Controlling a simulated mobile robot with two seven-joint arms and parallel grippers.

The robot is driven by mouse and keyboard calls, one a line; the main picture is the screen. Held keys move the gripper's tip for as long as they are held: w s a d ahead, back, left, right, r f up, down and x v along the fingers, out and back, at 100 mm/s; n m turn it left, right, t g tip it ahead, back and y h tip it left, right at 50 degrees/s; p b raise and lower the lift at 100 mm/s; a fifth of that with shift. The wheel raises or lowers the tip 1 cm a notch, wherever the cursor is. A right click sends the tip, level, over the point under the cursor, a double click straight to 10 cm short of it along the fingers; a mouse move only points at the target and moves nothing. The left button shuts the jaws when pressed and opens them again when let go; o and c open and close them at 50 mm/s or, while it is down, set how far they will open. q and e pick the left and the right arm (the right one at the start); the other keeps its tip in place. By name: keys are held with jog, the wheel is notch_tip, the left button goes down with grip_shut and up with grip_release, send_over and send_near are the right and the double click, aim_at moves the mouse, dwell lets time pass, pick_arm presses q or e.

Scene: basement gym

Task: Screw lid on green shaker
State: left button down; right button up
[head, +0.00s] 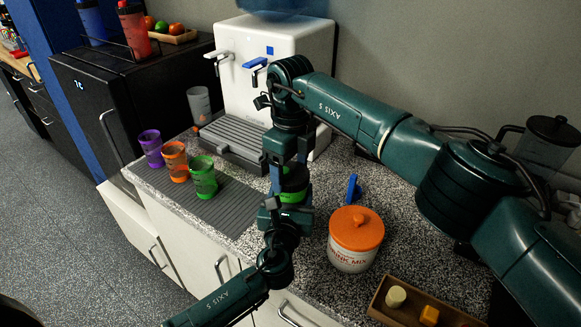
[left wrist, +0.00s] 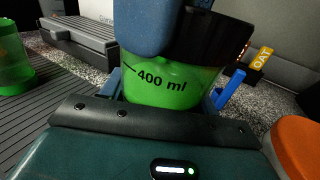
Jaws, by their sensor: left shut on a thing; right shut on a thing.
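The green shaker (head: 296,197) is upright above the counter, gripped low by my left gripper (head: 285,210), which comes in from below. In the left wrist view the green shaker (left wrist: 172,88) shows a "400 ml" mark between the jaws. A black lid (head: 291,176) sits at the shaker's top. My right gripper (head: 290,160) points down from above and is shut on this lid. In the left wrist view the lid (left wrist: 215,40) is partly behind a blue right finger (left wrist: 155,28). I cannot tell whether its threads are engaged.
Purple (head: 151,148), orange (head: 174,160) and another green cup (head: 203,176) stand on the grey ribbed mat (head: 220,205) to the left. A white dispenser (head: 235,60) stands behind. An orange-lidded drink mix tub (head: 354,240) and a wooden tray (head: 380,302) are right. A blue scoop-like item (head: 353,188) is nearby.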

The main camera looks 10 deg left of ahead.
jog(key=m, duration=0.3)
jog(key=o, duration=1.1)
jog(key=shift+o, duration=0.2)
notch_tip(320, 180, up, 12)
pick_arm(q)
jog(key=shift+c, duration=1.6)
grip_release()
